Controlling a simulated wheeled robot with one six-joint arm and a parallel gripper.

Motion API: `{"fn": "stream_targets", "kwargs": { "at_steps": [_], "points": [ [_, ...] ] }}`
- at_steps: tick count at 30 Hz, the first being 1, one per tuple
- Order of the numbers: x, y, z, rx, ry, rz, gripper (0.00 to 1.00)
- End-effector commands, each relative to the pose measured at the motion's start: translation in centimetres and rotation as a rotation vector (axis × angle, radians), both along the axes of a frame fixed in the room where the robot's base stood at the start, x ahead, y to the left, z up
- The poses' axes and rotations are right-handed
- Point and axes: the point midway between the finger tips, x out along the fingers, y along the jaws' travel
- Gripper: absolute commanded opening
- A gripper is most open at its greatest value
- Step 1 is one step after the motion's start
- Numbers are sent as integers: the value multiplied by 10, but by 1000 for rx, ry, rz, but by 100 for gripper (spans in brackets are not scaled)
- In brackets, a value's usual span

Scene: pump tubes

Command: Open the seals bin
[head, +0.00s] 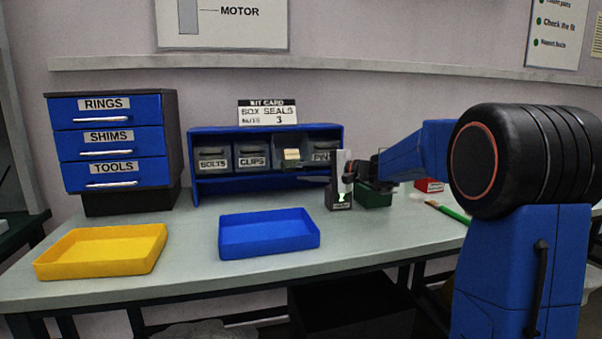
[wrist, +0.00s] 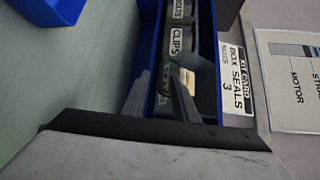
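A blue rack (head: 262,190) on the bench holds a row of dark bins. The bolts bin (head: 212,162), the clips bin (head: 251,158) and the pins bin (head: 324,146) show their labels in the head view. The bin between clips and pins (head: 290,141) is partly covered by my gripper, and I cannot read its label; by its place it may be the seals bin. My gripper (wrist: 158,78) has its two fingers apart, tips close to that bin's front. I cannot tell whether they touch it.
A blue tray (head: 268,246) and a yellow tray (head: 100,268) lie in front. A drawer cabinet (head: 112,140) stands left. A green box (head: 374,197), a red box (head: 431,185) and a green pen (head: 452,213) are right. A kit card (head: 267,113) stands above the rack.

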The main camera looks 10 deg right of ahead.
Motion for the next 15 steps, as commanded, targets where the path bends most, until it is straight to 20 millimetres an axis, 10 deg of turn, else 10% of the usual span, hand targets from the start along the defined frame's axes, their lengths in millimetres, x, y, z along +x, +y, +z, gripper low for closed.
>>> {"fn": "stream_targets", "kwargs": {
  "at_steps": [15],
  "points": [
    [-70,-74,13,0,1,-4,26]
  ]
}}
